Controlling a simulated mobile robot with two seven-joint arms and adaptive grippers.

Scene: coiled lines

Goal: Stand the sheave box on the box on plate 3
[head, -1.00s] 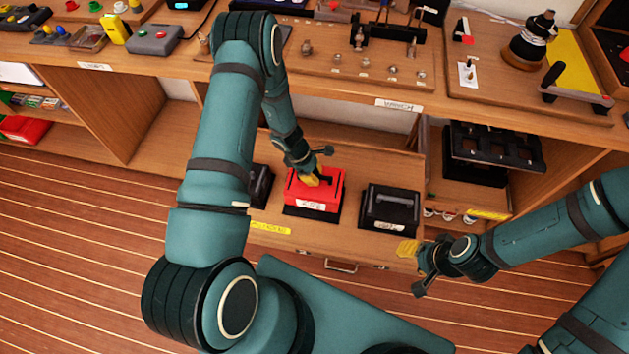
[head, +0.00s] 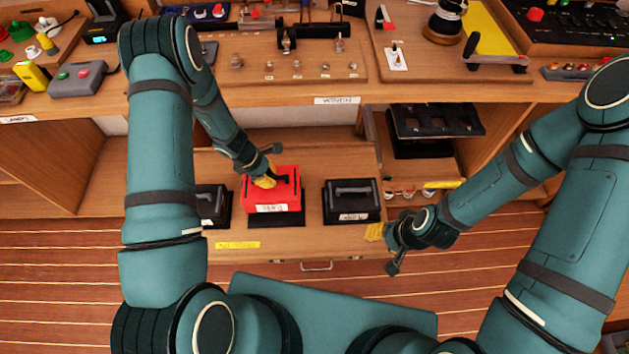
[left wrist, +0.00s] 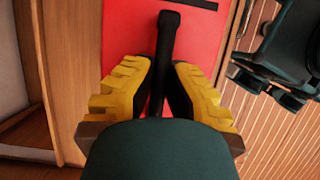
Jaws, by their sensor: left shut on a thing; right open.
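A red box (head: 285,185) with a pale front label stands on a dark base (head: 277,220) in the middle of a row on a pulled-out drawer. My left gripper (head: 265,181) is shut on its black handle, which also shows between the yellow fingers in the left wrist view (left wrist: 167,45). A black box (head: 351,208) with a grey handle stands to its right. Another black box (head: 209,206) stands to its left, partly hidden by my left arm. I cannot read the labels surely. My right gripper (head: 377,233) is open and empty, near the drawer's front right corner.
The wooden drawer (head: 290,242) has a yellow label (head: 238,245) and a metal handle (head: 316,266). Above it is a crowded worktop (head: 270,90). A shelf to the right holds a black rack (head: 437,121). The striped floor in front is clear.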

